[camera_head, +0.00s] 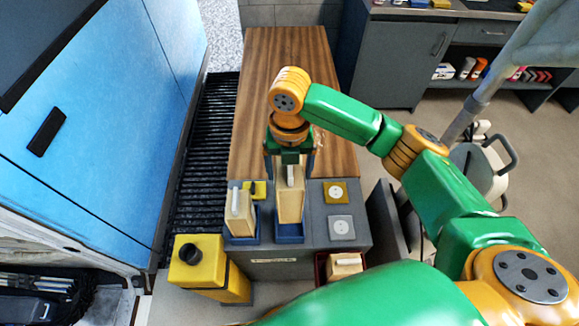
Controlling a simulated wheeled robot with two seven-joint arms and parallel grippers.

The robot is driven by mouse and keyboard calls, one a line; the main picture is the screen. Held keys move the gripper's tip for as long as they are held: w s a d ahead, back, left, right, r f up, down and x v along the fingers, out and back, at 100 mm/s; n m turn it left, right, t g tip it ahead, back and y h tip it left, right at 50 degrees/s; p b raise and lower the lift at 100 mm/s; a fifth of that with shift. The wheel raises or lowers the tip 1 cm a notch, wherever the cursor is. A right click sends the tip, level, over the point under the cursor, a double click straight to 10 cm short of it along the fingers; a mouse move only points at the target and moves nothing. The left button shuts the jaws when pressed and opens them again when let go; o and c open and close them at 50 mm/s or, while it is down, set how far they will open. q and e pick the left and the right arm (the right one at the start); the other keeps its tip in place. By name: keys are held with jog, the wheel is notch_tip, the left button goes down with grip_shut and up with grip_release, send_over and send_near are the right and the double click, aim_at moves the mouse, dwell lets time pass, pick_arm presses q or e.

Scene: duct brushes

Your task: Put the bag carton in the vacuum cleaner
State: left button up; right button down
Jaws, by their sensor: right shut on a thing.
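My right gripper (289,172) points down over the grey bench unit, its two fingers on either side of a tall cream carton (290,205). It is shut on this carton, which stands upright in or just over a blue holder (289,238); whether its base touches the holder is hard to tell. I cannot read any label on it to confirm it is the bag carton. A yellow box with a black round top fitting (215,279), possibly the vacuum cleaner, stands at the front left. My left gripper is out of view.
A shorter cream carton (239,213) stands in a second blue holder left of the held one. A dark red bin (321,270) holds a cream block. The wooden top (285,50) behind is clear.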

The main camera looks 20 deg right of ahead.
notch_tip(320, 180, up, 2)
jog(key=shift+r+p, duration=0.25)
jog(key=shift+p, duration=0.7)
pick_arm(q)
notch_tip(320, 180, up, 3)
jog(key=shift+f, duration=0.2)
pick_arm(e)
jog(key=shift+f, duration=0.2)
